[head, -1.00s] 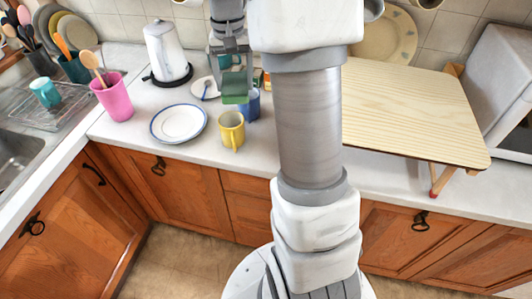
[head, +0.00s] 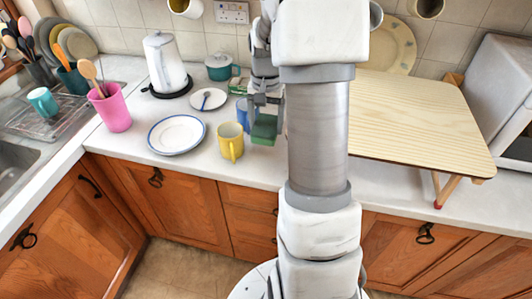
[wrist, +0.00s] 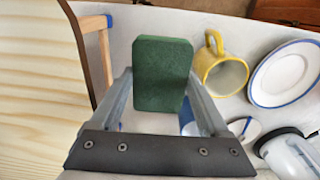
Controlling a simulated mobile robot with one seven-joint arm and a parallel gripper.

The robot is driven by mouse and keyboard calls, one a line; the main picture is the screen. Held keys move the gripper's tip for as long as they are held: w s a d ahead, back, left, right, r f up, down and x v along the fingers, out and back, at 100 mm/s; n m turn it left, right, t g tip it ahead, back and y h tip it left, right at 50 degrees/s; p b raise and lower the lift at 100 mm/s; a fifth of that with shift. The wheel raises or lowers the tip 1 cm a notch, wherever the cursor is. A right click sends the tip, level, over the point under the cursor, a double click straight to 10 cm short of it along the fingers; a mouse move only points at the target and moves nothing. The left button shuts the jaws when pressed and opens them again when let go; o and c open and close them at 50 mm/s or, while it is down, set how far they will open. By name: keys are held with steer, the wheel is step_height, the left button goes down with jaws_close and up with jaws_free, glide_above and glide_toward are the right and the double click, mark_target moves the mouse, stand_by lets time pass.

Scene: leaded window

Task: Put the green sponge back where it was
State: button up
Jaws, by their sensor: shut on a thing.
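The green sponge (head: 264,130) is held by my gripper (head: 265,112) above the counter, just right of the yellow mug in the head view. In the wrist view the sponge (wrist: 162,74) stands out between the two fingers of my gripper (wrist: 160,100), which are shut on its sides. The sponge appears clear of the counter. The spot where it lay before cannot be told from these frames.
A yellow mug (head: 230,142), a blue mug (head: 243,112) and a blue-rimmed plate (head: 176,135) stand left of the sponge. A raised wooden board (head: 420,125) lies to the right. Bare counter (head: 262,172) shows in front of the sponge.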

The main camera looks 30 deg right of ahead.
mark_target(266, 162)
step_height(266, 162, down, 12)
steer(key=shift+r, duration=0.2)
steer(key=shift+f, duration=0.15)
steer(key=o, duration=1)
steer(key=shift+o, duration=0.2)
step_height(266, 162, up, 12)
steer(key=shift+r, duration=0.2)
